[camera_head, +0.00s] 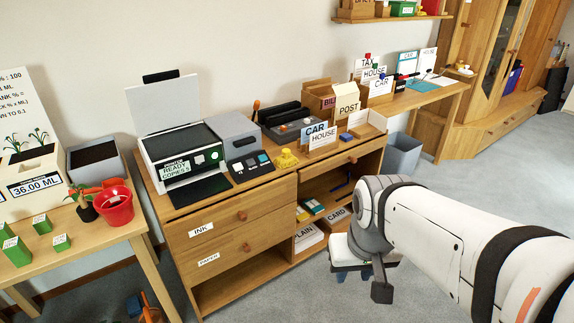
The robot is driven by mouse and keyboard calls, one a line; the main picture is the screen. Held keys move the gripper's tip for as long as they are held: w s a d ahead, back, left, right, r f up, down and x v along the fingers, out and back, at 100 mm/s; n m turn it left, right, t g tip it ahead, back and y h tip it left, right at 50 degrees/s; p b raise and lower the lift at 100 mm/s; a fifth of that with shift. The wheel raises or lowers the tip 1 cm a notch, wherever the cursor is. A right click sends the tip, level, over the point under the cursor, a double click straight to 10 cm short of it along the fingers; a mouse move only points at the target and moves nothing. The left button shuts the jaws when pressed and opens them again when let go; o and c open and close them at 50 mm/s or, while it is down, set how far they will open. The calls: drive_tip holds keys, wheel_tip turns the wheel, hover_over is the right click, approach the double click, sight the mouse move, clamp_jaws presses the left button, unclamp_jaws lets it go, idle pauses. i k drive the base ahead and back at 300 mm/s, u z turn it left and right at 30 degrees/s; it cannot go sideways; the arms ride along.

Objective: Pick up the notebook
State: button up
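No object in the head view can be identified for sure as the notebook. A small teal flat item (424,86) lies on the right desk, and small blue and yellow flat items (312,206) lie on the cabinet's open shelf; either is too small to tell. My gripper (381,290) hangs low in front of the wooden cabinet (245,225), over the floor and apart from the shelves. Its fingers are dark and partly hidden by my arm, and their opening does not show. I see nothing held in it.
A copier (180,145) with raised lid, a yellow thing (286,159) and labelled boxes (346,104) crowd the cabinet top. A grey bin (403,155) stands behind my arm. A side table (95,240) with a red pot (114,206) is left. Floor at right is clear.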

sight(301, 214)
drive_tip(key=i, duration=0.95)
drive_tip(key=u, duration=0.05)
